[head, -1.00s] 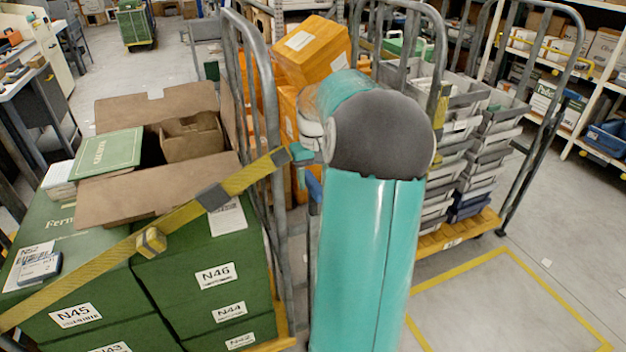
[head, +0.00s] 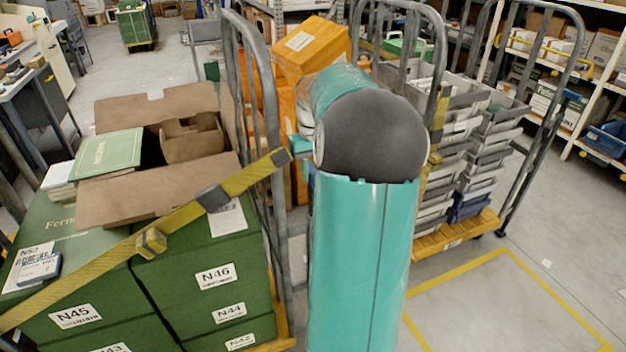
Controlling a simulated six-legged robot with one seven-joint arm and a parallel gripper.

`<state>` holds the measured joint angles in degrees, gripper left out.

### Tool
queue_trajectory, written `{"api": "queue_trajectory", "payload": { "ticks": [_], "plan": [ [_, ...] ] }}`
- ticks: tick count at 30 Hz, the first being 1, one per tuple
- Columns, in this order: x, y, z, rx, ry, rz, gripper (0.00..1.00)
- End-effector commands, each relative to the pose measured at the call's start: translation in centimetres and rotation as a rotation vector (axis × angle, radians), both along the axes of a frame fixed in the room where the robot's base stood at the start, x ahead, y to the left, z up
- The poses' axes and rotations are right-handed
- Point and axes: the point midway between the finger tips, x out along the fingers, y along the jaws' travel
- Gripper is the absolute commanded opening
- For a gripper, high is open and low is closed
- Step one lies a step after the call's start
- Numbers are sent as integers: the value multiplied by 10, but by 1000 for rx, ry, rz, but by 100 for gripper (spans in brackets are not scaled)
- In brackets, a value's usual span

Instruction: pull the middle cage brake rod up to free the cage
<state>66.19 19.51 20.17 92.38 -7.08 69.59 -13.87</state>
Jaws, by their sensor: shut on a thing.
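The middle cage, between the green-box cage and the grey-tray cage, carries orange boxes (head: 312,50). A grey tubular frame (head: 441,50) rises at its right. My teal arm with its dark rounded joint stands in front and covers most of this cage. I cannot make out the brake rod. My gripper is hidden behind my arm, so its hold does not show. A small teal piece shows just left of the dark joint, and I cannot tell what it is.
The left cage holds green boxes (head: 205,258) under a yellow strap (head: 180,217), with an open cardboard box (head: 150,195) on top. The right cage holds grey trays (head: 470,150) on a yellow base. Clear floor with a yellow marked outline (head: 545,290) lies at right.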

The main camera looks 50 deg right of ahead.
Motion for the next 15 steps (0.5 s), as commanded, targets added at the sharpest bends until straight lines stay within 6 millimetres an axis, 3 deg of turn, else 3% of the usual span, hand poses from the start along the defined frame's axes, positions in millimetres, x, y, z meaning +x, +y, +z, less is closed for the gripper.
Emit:
{"api": "queue_trajectory", "payload": {
  "ticks": [1,4,13,14,15],
  "plan": [
    [2,-1,13,-11,-6,0,0],
    [2,-1,25,-9,-7,1,0],
    [1,-1,30,-11,-9,0,0],
    [1,-1,30,-11,-9,0,31],
    [1,-1,29,-11,-9,0,39]
  ]
}}
